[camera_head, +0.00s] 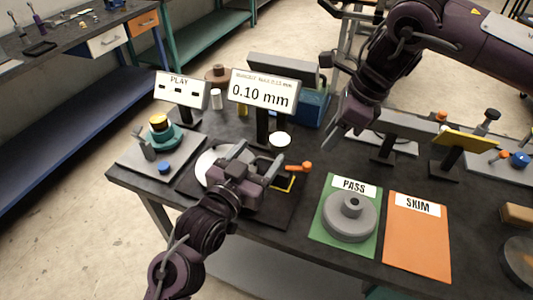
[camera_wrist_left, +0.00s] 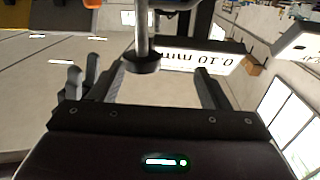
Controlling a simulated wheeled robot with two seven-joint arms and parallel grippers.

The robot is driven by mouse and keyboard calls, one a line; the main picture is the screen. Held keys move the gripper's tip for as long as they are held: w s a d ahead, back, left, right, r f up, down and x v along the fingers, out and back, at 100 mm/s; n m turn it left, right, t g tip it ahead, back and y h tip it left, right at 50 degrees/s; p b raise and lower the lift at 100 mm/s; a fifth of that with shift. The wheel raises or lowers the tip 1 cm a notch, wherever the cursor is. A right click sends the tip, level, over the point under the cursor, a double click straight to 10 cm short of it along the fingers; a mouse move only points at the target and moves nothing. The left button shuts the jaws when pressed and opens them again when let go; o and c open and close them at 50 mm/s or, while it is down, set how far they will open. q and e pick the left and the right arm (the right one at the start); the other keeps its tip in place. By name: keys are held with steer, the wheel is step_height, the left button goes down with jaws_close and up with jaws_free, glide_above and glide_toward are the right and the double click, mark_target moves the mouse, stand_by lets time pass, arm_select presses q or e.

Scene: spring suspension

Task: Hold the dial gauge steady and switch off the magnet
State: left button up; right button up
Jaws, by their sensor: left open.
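My left gripper (camera_head: 270,167) is over the dark base plate (camera_head: 284,214) at the front left of the bench, in front of the 0.10 mm display (camera_head: 262,93). In the left wrist view its fingers (camera_wrist_left: 160,82) are apart, with a grey stem and dark disc (camera_wrist_left: 143,61) showing between them; I cannot tell whether they touch it. A white round face (camera_head: 280,139), possibly the dial gauge, shows just beyond the gripper. An orange-tipped lever (camera_head: 300,167), possibly the magnet switch, is right of it. My right gripper (camera_head: 337,133) hangs above the bench to the right; its opening is unclear.
A grey ring part (camera_head: 349,219) sits on the green PASS mat (camera_head: 322,237). The orange SKIM mat (camera_head: 416,250) is bare. The PLAY sign (camera_head: 181,88) and a green-based fixture (camera_head: 160,135) stand at left. A beam on stands (camera_head: 400,126) is at right.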

mark_target(284, 134)
arm_select(q)
steer(key=shift+d+r+h, duration=0.25)
steer(key=shift+d+r, duration=0.05)
steer(key=shift+d, duration=0.2)
steer(key=shift+d+r+h, duration=0.25)
steer(key=shift+d, duration=0.25)
steer(key=x, duration=0.7)
steer(key=shift+w+d, duration=0.15)
